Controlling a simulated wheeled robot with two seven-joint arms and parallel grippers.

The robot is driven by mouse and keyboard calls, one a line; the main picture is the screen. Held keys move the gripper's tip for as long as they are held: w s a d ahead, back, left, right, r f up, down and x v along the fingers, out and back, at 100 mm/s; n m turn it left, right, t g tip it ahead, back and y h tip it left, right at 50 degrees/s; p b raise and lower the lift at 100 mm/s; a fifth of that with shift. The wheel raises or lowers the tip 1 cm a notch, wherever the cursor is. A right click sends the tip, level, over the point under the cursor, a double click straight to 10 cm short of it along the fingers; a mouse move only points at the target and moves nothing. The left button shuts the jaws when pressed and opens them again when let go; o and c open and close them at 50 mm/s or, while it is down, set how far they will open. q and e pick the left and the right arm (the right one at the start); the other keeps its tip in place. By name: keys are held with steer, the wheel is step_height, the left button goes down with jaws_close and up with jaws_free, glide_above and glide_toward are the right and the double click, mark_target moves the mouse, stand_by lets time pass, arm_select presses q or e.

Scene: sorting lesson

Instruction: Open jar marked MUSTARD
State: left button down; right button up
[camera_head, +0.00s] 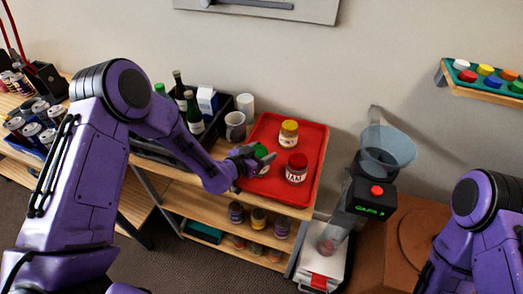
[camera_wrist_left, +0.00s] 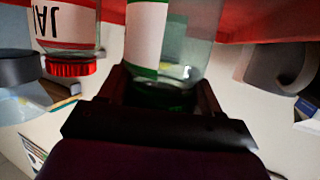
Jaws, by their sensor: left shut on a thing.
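Three jars are on the red tray (camera_head: 257,195). The one with the yellow lid (camera_head: 289,134) stands at the back; its label is too small to read. The red-lidded jar (camera_head: 297,168) reads JAM; it also shows upside down in the left wrist view (camera_wrist_left: 70,40). The green-lidded jar (camera_head: 263,153) is partly hidden by my left gripper (camera_head: 254,161). In the left wrist view the gripper (camera_wrist_left: 163,95) is shut on this jar at its green lid (camera_wrist_left: 160,93); no word shows on the visible label. I see no readable MUSTARD mark. My right gripper is out of frame.
Two mugs (camera_head: 235,126) and a dark crate of bottles (camera_head: 194,116) stand left of the tray. More jars (camera_head: 258,218) sit on the shelves below. A machine with a blue funnel (camera_head: 388,148) stands to the right. Cans (camera_head: 31,131) are far left.

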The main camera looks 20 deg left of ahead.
arm_select(q)
steer(key=shift+c, duration=1)
jaws_free()
steer(key=shift+f, duration=0.1)
steer(key=b+v, duration=0.2)
steer(key=v, duration=1)
steer(key=shift+d, duration=0.1)
